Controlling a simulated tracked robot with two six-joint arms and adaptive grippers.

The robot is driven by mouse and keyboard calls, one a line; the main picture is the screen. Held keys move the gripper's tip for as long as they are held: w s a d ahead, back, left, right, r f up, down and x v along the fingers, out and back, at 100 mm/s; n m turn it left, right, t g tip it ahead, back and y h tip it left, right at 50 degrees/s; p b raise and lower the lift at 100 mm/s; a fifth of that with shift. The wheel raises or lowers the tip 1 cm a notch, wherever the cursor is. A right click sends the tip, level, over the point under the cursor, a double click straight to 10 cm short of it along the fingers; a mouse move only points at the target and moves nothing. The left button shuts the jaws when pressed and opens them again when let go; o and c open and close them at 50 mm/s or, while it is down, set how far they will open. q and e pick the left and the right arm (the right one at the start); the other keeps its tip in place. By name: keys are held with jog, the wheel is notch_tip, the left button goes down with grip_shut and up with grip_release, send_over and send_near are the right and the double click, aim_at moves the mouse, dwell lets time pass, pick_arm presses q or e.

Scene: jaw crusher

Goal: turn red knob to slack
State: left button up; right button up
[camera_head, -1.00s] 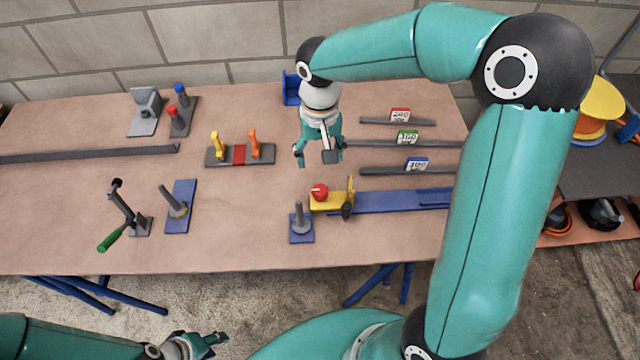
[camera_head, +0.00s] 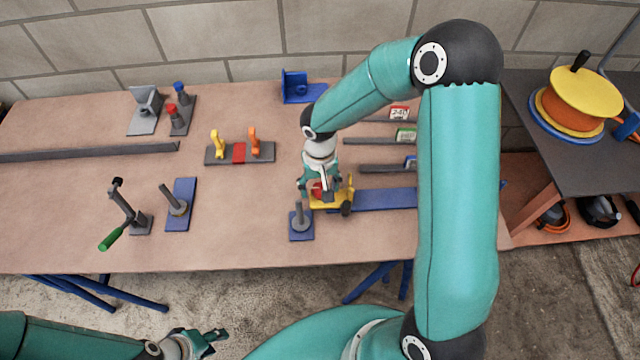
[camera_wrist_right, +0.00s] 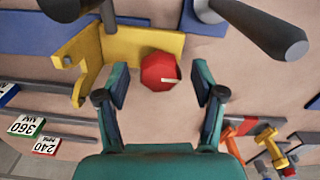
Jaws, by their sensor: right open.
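The red knob (camera_wrist_right: 160,72) sits on the yellow bracket (camera_wrist_right: 135,45) and carries a pale pointer line. In the right wrist view it lies between the two spread fingers of my right gripper (camera_wrist_right: 161,88), slightly beyond their tips, with a gap on each side. In the head view the red knob (camera_head: 317,190) is partly covered by my right gripper (camera_head: 319,190), which is over the bracket (camera_head: 330,200). My left gripper (camera_head: 205,340) is low at the front, off the table, away from the knob; its jaws look apart.
A grey post on a blue plate (camera_head: 301,222) stands just left of the bracket. A blue rail (camera_head: 375,200) runs right from it. Labelled grey bars (camera_head: 385,168) lie behind. A lever with green handle (camera_head: 110,240) and a yellow-orange handle block (camera_head: 240,153) stand further left.

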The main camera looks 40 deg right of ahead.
jog(key=shift+c, duration=0.3)
jog(key=c, duration=1.1)
jog(key=shift+n, duration=0.4)
jog(key=n+b, duration=0.1)
jog(key=n, duration=0.1)
jog(key=shift+n, duration=0.4)
jog(key=n+b, duration=0.1)
jog(key=n, duration=1.3)
jog(key=shift+p, duration=0.35)
jog(key=shift+s+n, duration=0.1)
jog(key=shift+n, duration=0.2)
